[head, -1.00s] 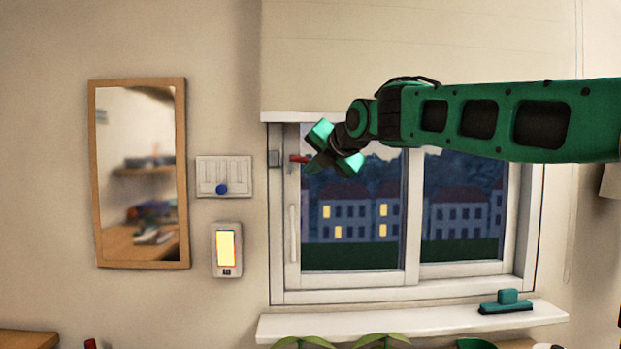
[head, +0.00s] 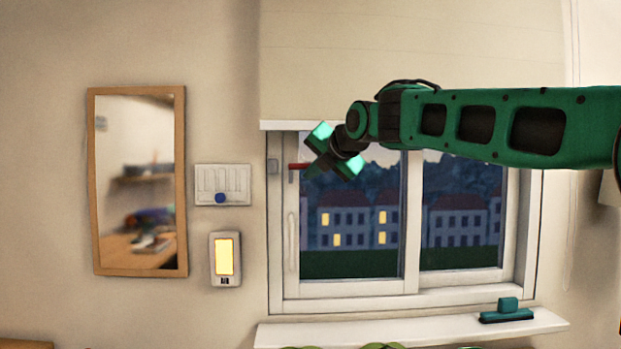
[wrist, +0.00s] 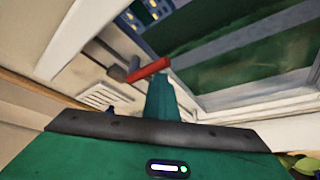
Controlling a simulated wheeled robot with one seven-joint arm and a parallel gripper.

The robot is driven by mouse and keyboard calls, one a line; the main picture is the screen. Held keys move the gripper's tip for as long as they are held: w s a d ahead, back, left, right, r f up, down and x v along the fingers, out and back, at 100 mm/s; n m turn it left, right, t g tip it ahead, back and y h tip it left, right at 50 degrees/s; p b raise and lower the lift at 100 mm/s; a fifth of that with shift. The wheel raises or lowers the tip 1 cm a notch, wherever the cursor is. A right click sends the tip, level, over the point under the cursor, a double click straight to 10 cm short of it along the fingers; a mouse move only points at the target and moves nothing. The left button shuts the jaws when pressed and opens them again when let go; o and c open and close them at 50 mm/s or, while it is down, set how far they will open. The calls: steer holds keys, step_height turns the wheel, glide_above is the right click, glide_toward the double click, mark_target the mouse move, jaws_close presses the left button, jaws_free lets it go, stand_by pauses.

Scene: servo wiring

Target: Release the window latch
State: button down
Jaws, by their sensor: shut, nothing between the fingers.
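The red latch lever (head: 298,166) sits on the upper left of the white window frame (head: 280,240). It lies roughly horizontal in the head view, beside a small grey block (head: 273,166) on the frame. In the wrist view the red lever (wrist: 148,70) lies just past the fingertips, with its grey mount to its left. My gripper (head: 312,172) is shut and empty, its tip at or very near the lever's right end. The shut fingers (wrist: 162,98) show green in the wrist view. I cannot tell whether they touch the lever.
A light blind (head: 400,60) hangs above the window. A teal squeegee-like tool (head: 507,312) lies on the sill (head: 400,330). Left of the window are a white panel with a blue knob (head: 221,198), a lit wall device (head: 225,258) and a mirror (head: 138,180).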

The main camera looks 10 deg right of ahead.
steer(key=shift+d+r, duration=0.2)
steer(key=shift+r, duration=0.35)
step_height(320, 180, down, 5)
steer(key=s+a+r, duration=0.1)
steer(key=s+r, duration=0.4)
steer(key=s, duration=0.4)
steer(key=shift+a, duration=0.4)
steer(key=shift+f, duration=0.1)
